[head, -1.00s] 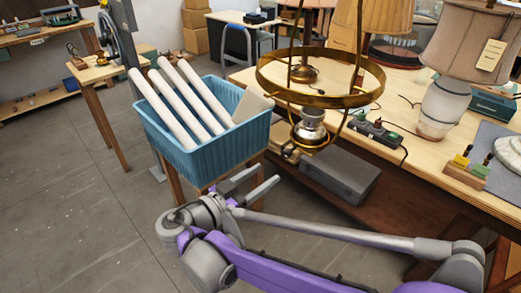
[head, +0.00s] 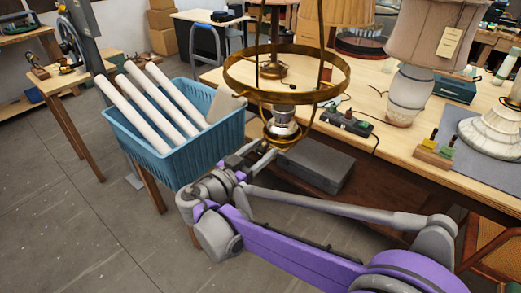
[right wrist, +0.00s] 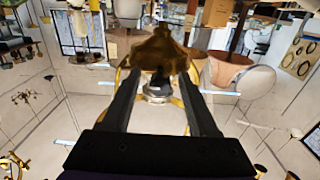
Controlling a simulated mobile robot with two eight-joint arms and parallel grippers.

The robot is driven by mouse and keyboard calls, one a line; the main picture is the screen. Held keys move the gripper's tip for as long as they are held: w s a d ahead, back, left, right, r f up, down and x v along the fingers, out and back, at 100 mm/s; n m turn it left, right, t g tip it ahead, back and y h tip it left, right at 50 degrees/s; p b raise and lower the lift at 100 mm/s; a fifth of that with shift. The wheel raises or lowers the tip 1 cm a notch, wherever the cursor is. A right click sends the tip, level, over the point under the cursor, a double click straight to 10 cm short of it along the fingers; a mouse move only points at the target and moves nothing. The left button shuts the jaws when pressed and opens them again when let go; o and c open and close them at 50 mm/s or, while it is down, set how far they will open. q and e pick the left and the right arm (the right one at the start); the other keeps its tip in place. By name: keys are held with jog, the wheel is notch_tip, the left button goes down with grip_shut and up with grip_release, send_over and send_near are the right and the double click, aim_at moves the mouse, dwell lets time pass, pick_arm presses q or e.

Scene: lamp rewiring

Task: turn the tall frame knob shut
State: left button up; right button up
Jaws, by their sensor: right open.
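The tall brass frame (head: 338,80) has a wide ring and rods that run out of the top of the head view. A silver and brass fitting (head: 282,124) sits low inside it. My right gripper (head: 262,152) is just below and left of this fitting, pointing up toward it. In the right wrist view the right gripper (right wrist: 160,75) is open, with a bell-shaped brass part (right wrist: 158,52) seen between and beyond its fingertips. Whether they touch is unclear. I cannot make out the knob itself for certain. My left gripper is not in view.
A blue basket (head: 160,160) of white tubes stands left of my right arm. A grey case (head: 312,165) lies below the bench edge.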

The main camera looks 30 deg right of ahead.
grip_shut()
jog(key=shift+n, duration=0.3)
dwell(0.3)
jog(key=n, duration=0.3)
jog(key=shift+n, duration=0.3)
jog(key=n, duration=0.4)
jog(key=shift+n, duration=0.3)
jog(key=n, duration=0.4)
jog(key=shift+n, duration=2.6)
